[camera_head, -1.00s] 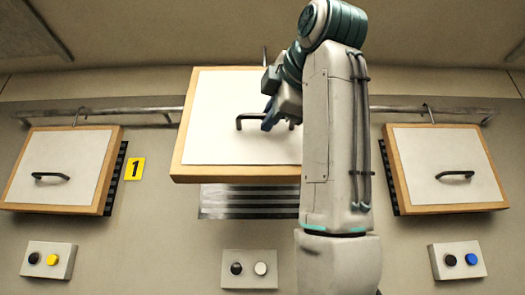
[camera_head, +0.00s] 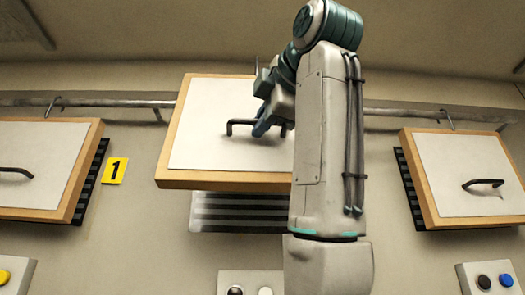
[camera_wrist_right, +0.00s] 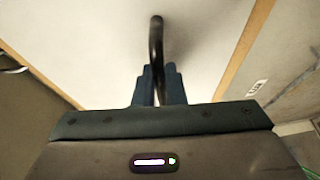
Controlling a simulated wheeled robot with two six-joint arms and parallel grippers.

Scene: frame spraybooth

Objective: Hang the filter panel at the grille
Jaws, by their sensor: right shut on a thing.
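The filter panel (camera_head: 205,140) is white with a wooden frame and a black handle (camera_head: 231,127). It is in the middle of the head view, in front of the striped grille (camera_head: 240,212), whose lower part shows beneath the panel. My right gripper (camera_head: 262,128) is shut on the panel's handle. In the right wrist view the fingers (camera_wrist_right: 157,85) close around the black handle bar (camera_wrist_right: 156,45). My arm hides the panel's right side. Whether the panel touches the rail (camera_head: 130,103) cannot be told. My left gripper is not in view.
Two similar panels hang over grilles, one at the left (camera_head: 40,160) and one at the right (camera_head: 460,170). A yellow sign with a 1 (camera_head: 115,171) is on the wall. Button boxes (camera_head: 232,283) sit below.

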